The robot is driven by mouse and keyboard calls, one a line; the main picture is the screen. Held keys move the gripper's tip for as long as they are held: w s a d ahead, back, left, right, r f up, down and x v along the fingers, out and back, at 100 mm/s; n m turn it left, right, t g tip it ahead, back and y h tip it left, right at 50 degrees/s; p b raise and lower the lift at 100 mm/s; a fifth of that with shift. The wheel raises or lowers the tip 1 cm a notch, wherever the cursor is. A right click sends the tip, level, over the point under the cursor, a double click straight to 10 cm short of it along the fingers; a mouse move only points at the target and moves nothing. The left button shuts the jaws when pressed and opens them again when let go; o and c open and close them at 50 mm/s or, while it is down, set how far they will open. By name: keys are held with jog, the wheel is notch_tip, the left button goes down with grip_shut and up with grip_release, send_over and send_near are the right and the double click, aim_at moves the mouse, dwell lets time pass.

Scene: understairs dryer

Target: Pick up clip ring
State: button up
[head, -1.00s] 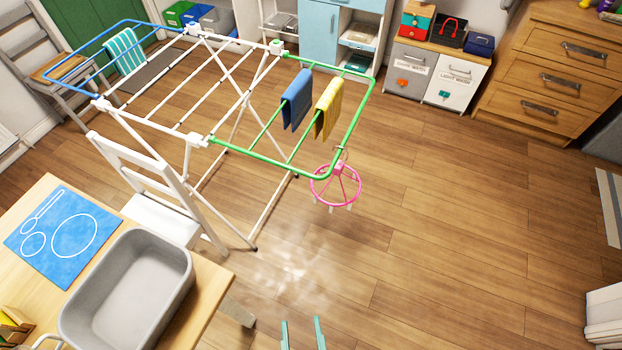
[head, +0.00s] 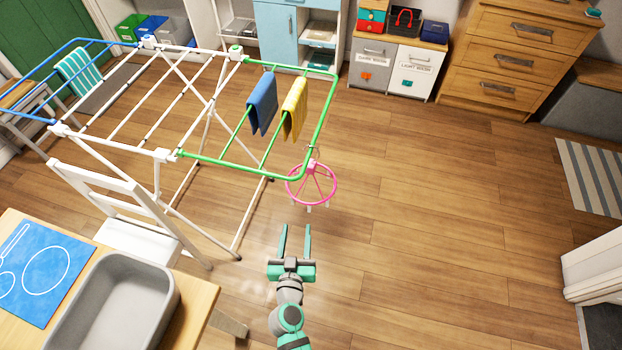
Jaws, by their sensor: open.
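The clip ring (head: 334,194) is a pink spoked ring with small clips below it. It hangs by a hook from the near right corner of the drying rack's green wing (head: 334,110). My gripper (head: 295,228) is at the lower middle of the head view. Its two teal fingers are apart with nothing between them. They point up the picture toward the ring, and in the picture they lie a little below and left of it. The gap in depth between fingers and ring is hard to tell.
A blue cloth (head: 262,103) and a yellow cloth (head: 294,108) hang on the green wing. A white chair (head: 125,236) and a table with a grey basin (head: 122,300) stand at the left. The floor (head: 440,210) at the right is clear. A striped mat (head: 592,178) lies farther right.

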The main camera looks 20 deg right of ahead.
aim_at(309, 171)
jog(key=w+d+r+m+h, duration=0.1)
jog(key=w+d+r, duration=0.1)
jog(key=w, duration=0.2)
jog(key=w+d+r+m+h, duration=0.1)
jog(key=w+d+r, duration=0.1)
jog(key=w, duration=0.3)
jog(key=w+d+r+m+h, duration=0.1)
jog(key=w+d+r+h, duration=0.1)
jog(key=w+d, duration=0.1)
jog(key=shift+w+d+r+t, duration=0.1)
jog(key=shift+w+r+t, duration=0.1)
jog(key=shift+w, duration=0.25)
jog(key=shift+w+d+r+t, duration=0.1)
jog(key=shift+w+r, duration=0.05)
jog(key=shift+w, duration=0.3)
jog(key=shift+d+x, duration=0.2)
jog(key=shift+x, duration=2.55)
jog(key=shift+s+f, duration=0.15)
jog(key=shift+a, duration=0.1)
grip_shut()
